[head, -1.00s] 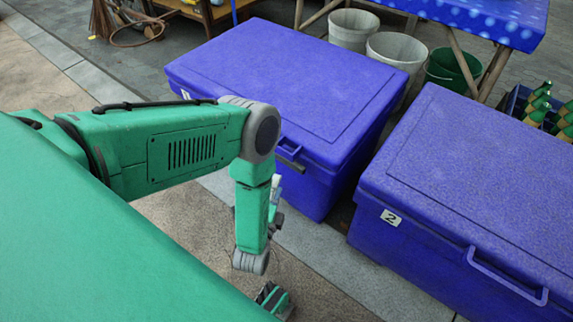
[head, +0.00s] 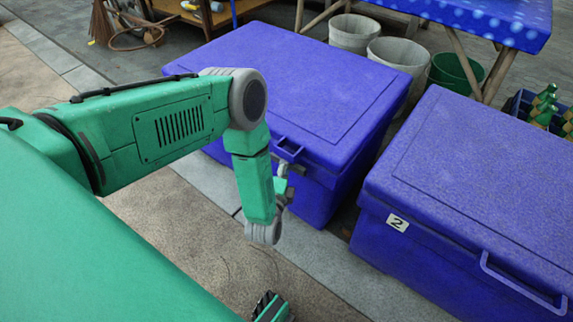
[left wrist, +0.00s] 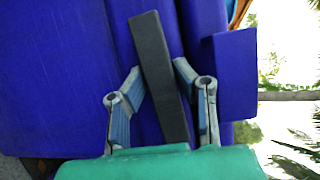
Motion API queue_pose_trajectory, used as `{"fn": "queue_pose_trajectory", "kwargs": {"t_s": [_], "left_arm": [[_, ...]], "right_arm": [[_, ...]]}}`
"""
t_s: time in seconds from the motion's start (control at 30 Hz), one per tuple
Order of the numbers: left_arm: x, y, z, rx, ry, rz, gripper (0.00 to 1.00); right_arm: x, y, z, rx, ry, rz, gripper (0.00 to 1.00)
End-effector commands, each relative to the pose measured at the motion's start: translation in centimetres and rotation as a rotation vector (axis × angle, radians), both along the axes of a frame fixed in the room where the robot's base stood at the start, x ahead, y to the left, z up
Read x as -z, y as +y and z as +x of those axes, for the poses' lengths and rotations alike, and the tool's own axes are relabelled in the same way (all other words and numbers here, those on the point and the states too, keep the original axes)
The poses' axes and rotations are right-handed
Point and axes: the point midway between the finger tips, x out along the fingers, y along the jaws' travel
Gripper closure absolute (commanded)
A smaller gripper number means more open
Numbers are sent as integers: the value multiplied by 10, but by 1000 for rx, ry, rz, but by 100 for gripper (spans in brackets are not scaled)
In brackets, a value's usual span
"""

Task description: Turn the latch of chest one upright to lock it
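Chest one (head: 290,75) is the blue lidded chest behind my left arm; its label is hidden in the head view. Its latch is a dark grey bar (left wrist: 157,75) in the left wrist view, where the picture is turned on its side with sky at the right. The bar lies roughly level along the chest front, slightly tilted. My left gripper (left wrist: 157,68) is open, with one finger on each side of the bar and the tips close to its edges. I cannot tell whether they touch it. In the head view the gripper (head: 285,182) is partly hidden. My right gripper is out of view.
Chest two (head: 470,180), labelled 2, stands at the right with a narrow gap between the chests. Chest one has a blue handle (head: 289,150) near the latch. Buckets (head: 394,58), a blue-topped table (head: 480,15) and green bottles (head: 545,108) stand behind. Paving in front is clear.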

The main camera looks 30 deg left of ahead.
Motion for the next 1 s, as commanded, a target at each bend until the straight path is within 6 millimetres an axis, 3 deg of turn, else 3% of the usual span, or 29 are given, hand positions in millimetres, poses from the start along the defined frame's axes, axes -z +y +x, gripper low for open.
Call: {"fn": "queue_pose_trajectory", "kwargs": {"t_s": [0.57,1.0], "left_arm": [[1,-6,-1,11,10,-58,100],[-1,-7,-2,12,40,-392,100]], "right_arm": [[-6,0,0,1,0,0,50],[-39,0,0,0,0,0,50]]}}
